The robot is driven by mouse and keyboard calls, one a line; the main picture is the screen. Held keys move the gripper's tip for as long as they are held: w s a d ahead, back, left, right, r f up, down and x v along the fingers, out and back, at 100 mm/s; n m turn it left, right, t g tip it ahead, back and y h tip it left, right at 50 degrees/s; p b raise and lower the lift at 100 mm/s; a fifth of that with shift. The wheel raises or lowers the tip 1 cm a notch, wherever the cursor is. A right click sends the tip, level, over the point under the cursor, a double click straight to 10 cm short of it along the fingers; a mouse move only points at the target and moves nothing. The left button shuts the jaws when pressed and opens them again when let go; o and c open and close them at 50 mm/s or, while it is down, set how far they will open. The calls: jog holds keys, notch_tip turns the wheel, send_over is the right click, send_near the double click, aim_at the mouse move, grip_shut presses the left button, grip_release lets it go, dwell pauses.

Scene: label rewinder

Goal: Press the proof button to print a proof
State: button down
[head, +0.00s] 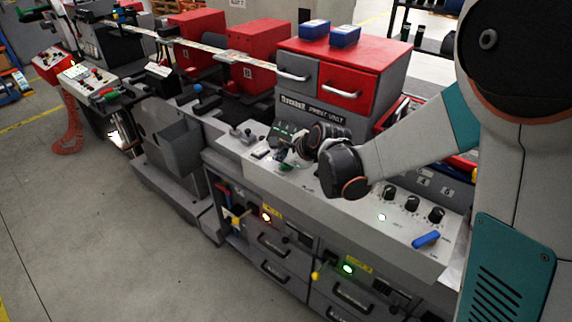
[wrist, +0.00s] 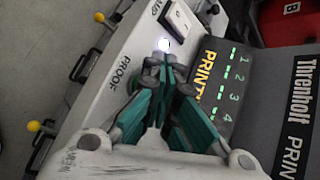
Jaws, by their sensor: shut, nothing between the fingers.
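Right of the button is a dark PRINT panel (wrist: 226,82) with green dashes and numbers. A white rocker switch (wrist: 181,22) sits just beyond the button. In the head view, black knobs (head: 412,204) and a blue handle (head: 426,239) stand on the console's right part.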

aim_at(284, 166)
dwell(0.5)
jog(key=shift+r+p, duration=0.55)
jog(key=shift+r, duration=0.3)
notch_tip(284, 166, up, 5)
jog(key=p, duration=0.3)
dwell(0.6)
jog(key=s+d+r+n+h+b, duration=0.3)
jog(key=s+d+n+b, duration=0.4)
jog(key=s+d+n, duration=0.65)
jog(key=s+d+f+n+h+b, duration=0.1)
jog(key=s+d+f+n+b, duration=0.1)
jog(key=s, duration=0.6)
jog(key=s+d+f+n+h+b, duration=0.1)
jog(key=s+d+f+n, duration=0.3)
jog(key=s, duration=0.4)
jog(key=shift+s+d+f+n+g+b, duration=0.3)
jog(key=shift+s+n+b, duration=0.1)
jog(key=shift+b, duration=0.35)
